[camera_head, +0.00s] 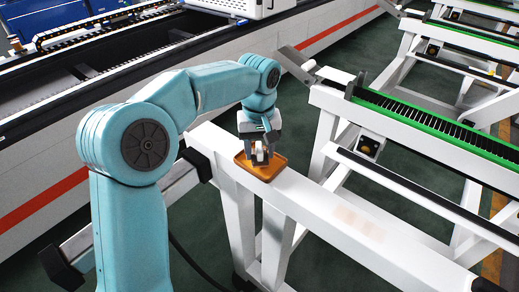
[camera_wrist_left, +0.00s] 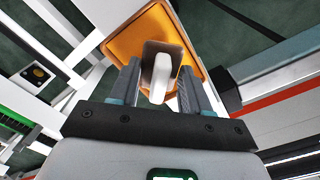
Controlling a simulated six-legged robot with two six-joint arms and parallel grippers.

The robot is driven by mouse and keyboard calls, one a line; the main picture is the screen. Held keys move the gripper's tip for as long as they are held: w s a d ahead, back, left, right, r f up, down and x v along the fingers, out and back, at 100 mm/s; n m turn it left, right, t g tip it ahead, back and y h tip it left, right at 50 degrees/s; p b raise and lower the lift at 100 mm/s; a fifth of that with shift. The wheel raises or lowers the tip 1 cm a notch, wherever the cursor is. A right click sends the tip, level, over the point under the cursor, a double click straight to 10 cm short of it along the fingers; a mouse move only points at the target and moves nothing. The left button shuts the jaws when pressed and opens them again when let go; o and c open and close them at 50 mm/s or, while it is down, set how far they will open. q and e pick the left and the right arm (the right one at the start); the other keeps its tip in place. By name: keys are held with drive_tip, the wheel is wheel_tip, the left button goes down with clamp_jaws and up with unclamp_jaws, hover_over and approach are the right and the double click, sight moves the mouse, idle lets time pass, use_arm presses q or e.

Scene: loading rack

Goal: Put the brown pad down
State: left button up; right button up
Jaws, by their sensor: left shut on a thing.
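My left gripper (camera_head: 258,156) is above the orange-brown tray (camera_head: 276,172) on the white beam. It is shut on the brown pad, whose pale grip (camera_wrist_left: 161,76) shows between the fingers in the left wrist view. The dull brown face of the pad (camera_wrist_left: 151,48) shows beyond the grip, over the tray (camera_wrist_left: 130,44). The pad is at or just above the tray floor; I cannot tell whether it touches. In the head view the fingers hide most of the pad. My right gripper is in neither view.
The white beam (camera_head: 345,215) runs toward the lower right and carries a faint brownish patch (camera_head: 360,222). A white rack with a green-edged roller strip (camera_head: 440,115) stands to the right. A long machine with a red stripe (camera_head: 45,198) lies behind on the left.

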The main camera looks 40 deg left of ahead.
sight(261, 147)
use_arm(q)
drive_tip(key=shift+s+f, duration=0.1)
drive_tip(key=shift+s, duration=0.05)
drive_tip(key=shift+w+d+f, duration=0.1)
drive_tip(key=shift+w+d, duration=0.05)
drive_tip(key=shift+w, duration=0.2)
drive_tip(key=o, duration=0.9)
drive_tip(key=shift+s, duration=0.25)
drive_tip(key=shift+w+r, duration=0.15)
drive_tip(key=shift+r, duration=0.05)
wheel_tip(261, 147, up, 12)
drive_tip(key=shift+f+p, duration=0.1)
drive_tip(key=shift+p, duration=0.5)
drive_tip(key=shift+f, duration=0.1)
